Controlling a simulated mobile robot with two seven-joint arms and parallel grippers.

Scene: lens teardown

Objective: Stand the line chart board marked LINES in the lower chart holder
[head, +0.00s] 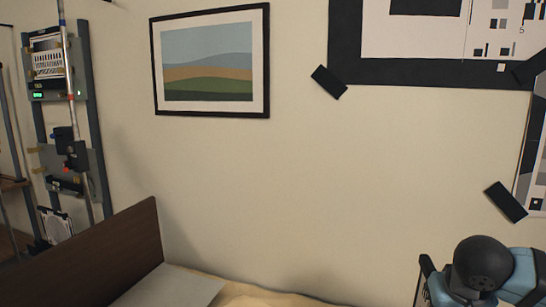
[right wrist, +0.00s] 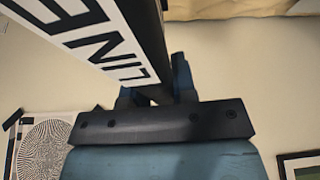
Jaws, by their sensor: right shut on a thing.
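The line chart board (right wrist: 125,60) fills the upper left of the right wrist view. It is white with a dark edge, and part of the large black lettering shows, reading N and E among others. My right gripper (right wrist: 157,92) is shut on the board's dark edge. In the head view my right arm is at the lower right corner, and the grip itself is not clear there. A grey upright rack (head: 95,140) with holders stands at the far left of the head view. Its lower holder (head: 82,160) looks empty, though small. My left gripper is not in view.
A striped chart board (head: 47,65) sits in the rack's upper part. A dark brown panel (head: 95,255) and a pale grey surface (head: 170,288) are at the lower left. A framed landscape (head: 210,60) and a dark-framed chart (head: 420,72) hang on the wall.

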